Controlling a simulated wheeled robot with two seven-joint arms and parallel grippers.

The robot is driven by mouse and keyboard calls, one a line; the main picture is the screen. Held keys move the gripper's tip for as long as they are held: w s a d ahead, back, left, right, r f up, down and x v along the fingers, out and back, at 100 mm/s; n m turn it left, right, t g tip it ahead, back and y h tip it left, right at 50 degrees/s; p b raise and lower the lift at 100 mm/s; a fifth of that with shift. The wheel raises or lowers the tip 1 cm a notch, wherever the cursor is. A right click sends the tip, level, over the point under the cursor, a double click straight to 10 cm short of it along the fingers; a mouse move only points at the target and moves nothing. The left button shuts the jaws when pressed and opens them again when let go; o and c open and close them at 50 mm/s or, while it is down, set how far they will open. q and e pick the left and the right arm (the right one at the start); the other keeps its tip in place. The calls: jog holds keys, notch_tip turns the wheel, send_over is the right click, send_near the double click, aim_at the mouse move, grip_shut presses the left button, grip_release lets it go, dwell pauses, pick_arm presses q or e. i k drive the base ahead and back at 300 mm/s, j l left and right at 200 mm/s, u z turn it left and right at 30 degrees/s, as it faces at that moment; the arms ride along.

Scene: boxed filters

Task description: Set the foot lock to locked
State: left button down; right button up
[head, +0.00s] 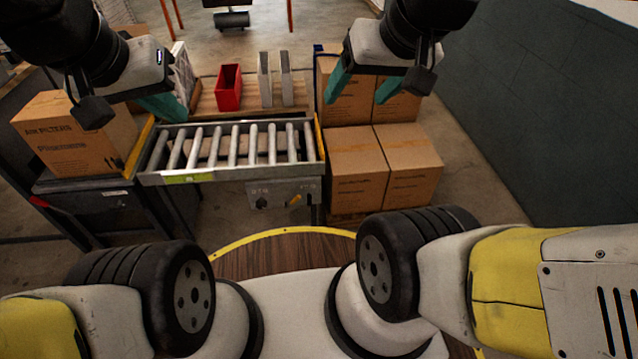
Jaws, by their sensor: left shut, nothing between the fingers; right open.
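The panel (283,193) on the front of the roller conveyor carries a dark knob (262,203) and a small orange lever (296,200). The lever looks tilted; the panel's markings are too small to read. A red part (38,202) shows low on the dark cart at the left. I cannot tell which of these is the foot lock or how it is set. My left gripper (165,107) is shut and empty above the conveyor's left end. My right gripper (363,88) is open and empty above the stacked boxes, up and right of the panel. Both are apart from these controls.
The roller conveyor (152,180) stands in the middle. An air filter carton (75,135) sits on the dark cart at left. Stacked cartons (356,165) stand right of the conveyor. A red bin (229,88) and grey upright pieces stand behind. The floor at right is clear.

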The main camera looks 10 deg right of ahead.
aim_at(296, 198)
jog(key=l+u, duration=0.2)
jog(key=u, duration=0.2)
jog(key=i+l+u, duration=0.1)
jog(key=l+u, duration=0.15)
jog(key=u, duration=0.15)
jog(key=l+u, duration=0.25)
jog(key=u, duration=0.15)
jog(key=l+u, duration=0.25)
jog(key=u, duration=0.15)
jog(key=l+u, duration=0.1)
jog(key=l, duration=0.3)
jog(key=k+l+u, duration=0.1)
jog(key=l, duration=0.3)
jog(key=k+l+u, duration=0.1)
jog(key=l, duration=0.3)
jog(key=k+l+u, duration=0.1)
jog(key=l, duration=0.3)
jog(key=k+l+u, duration=0.1)
jog(key=l, duration=0.25)
jog(key=k+l+u, duration=0.1)
jog(key=l, duration=0.3)
jog(key=i+l, duration=0.1)
jog(key=l, duration=0.35)
